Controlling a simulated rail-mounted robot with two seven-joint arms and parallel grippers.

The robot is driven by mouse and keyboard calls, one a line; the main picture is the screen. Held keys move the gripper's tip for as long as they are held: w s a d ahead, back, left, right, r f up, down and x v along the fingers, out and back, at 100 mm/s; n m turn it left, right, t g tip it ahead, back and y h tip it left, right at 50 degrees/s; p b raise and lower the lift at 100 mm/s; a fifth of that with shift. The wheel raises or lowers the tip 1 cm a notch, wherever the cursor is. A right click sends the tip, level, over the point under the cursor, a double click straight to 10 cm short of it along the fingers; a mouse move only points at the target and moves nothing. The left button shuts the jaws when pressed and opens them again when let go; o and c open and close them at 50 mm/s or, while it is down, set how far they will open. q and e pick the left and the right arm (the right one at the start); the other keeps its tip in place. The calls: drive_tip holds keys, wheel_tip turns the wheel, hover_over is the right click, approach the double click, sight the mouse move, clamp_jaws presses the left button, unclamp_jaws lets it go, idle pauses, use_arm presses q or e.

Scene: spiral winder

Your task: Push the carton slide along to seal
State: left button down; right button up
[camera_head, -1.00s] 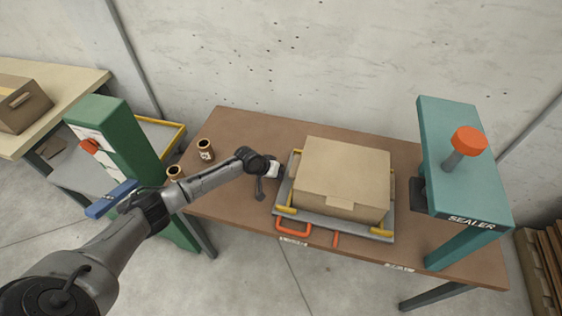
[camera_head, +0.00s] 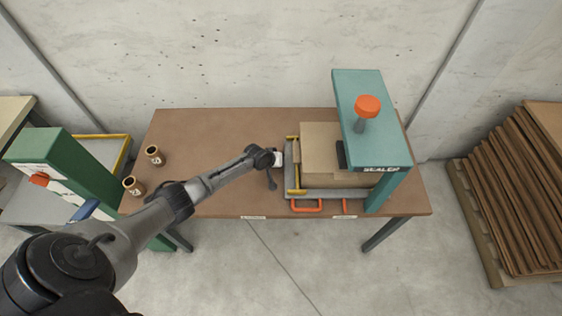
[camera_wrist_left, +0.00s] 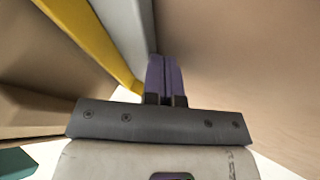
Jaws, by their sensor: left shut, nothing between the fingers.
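The carton (camera_head: 317,140) is a closed tan box on a grey slide (camera_head: 341,192) with yellow guide bars and an orange handle (camera_head: 305,208). Its right part is under the arch of the teal sealer (camera_head: 357,88), which hides some of it. My left gripper (camera_head: 279,159) is shut and empty at the slide's left end; whether it touches the slide or carton is unclear. In the left wrist view, the closed purple fingers (camera_wrist_left: 165,76) are close to a yellow bar (camera_wrist_left: 92,42) and grey slide edge. My right gripper is out of view.
The brown table (camera_head: 222,135) is clear left of the slide, apart from two small brown spools (camera_head: 155,155) near its left end. A green post (camera_head: 75,170) stands to the left. Stacked flat cardboard (camera_head: 515,195) lies on a pallet at right.

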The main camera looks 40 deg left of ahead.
use_arm(q)
drive_tip(key=shift+w+d, duration=0.15)
drive_tip(key=shift+w, duration=0.05)
idle(0.3)
drive_tip(key=shift+s+a, duration=0.2)
drive_tip(key=shift+s, duration=0.05)
drive_tip(key=s+a+p, duration=0.1)
drive_tip(key=s+a+r, duration=0.1)
drive_tip(key=s, duration=0.1)
drive_tip(key=shift+s+a+r+p, duration=0.1)
drive_tip(key=shift+a+p, duration=0.25)
drive_tip(key=p+v, duration=0.2)
drive_tip(key=v, duration=0.6)
drive_tip(key=shift+s+r+p, duration=0.2)
drive_tip(key=shift+s+p, duration=0.05)
drive_tip(key=shift+p, duration=0.05)
